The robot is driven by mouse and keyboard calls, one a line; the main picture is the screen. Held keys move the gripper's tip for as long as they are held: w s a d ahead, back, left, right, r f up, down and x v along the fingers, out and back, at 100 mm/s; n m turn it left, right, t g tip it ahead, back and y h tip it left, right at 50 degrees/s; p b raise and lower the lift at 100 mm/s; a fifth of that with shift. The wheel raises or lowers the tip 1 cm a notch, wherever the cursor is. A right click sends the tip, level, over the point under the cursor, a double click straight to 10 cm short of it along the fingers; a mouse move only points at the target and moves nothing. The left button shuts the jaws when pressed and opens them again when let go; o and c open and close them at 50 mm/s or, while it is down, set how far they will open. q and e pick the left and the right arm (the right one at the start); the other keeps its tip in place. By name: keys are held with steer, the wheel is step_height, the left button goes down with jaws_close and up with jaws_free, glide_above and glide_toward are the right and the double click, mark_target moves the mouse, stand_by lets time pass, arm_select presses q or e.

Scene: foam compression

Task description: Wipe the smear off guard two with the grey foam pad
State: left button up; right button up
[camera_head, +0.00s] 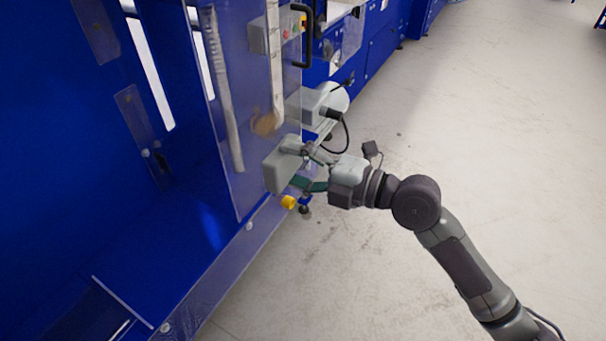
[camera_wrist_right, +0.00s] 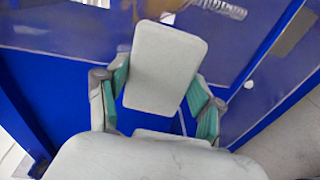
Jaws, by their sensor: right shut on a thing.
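The grey foam pad (camera_head: 280,172) is a pale rounded block at the face of the clear guard panel (camera_head: 243,175). My right gripper (camera_head: 300,167) is shut on the pad; its green-lined fingers sit on either side of it. The right wrist view shows the pad (camera_wrist_right: 165,62) standing out beyond the fingers (camera_wrist_right: 160,90). A brownish smear (camera_head: 264,123) shows on the clear panel, just above and left of the pad. I cannot tell whether the pad touches the panel. No label naming guard two is readable. My left gripper is not in view.
A blue machine (camera_head: 60,180) fills the left. A black handle (camera_head: 308,38) and a box with buttons (camera_head: 265,35) are above. A grey cylindrical unit (camera_head: 325,100) with a cable is behind my gripper. A yellow part (camera_head: 288,202) is below. The floor (camera_head: 480,130) is clear to the right.

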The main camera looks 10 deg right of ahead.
mark_target(297, 159)
steer(key=shift+w+d+f+m+t, duration=0.35)
steer(key=shift+d+f+t, duration=0.15)
steer(key=shift+d, duration=0.1)
steer(key=shift+w+d+r, duration=0.1)
steer(key=shift+w+r, duration=0.15)
steer(key=shift+w, duration=0.1)
steer(key=p+x, duration=0.2)
steer(key=x, duration=0.1)
steer(key=shift+w+a, duration=0.15)
steer(key=shift+a, duration=0.15)
steer(key=shift+p+x, duration=0.45)
steer(key=shift+x, duration=0.4)
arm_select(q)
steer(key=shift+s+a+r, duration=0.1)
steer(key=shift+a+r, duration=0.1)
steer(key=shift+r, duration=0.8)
arm_select(e)
steer(key=shift+a, duration=0.1)
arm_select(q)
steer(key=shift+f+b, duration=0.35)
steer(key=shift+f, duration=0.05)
arm_select(e)
steer(key=shift+x, duration=0.95)
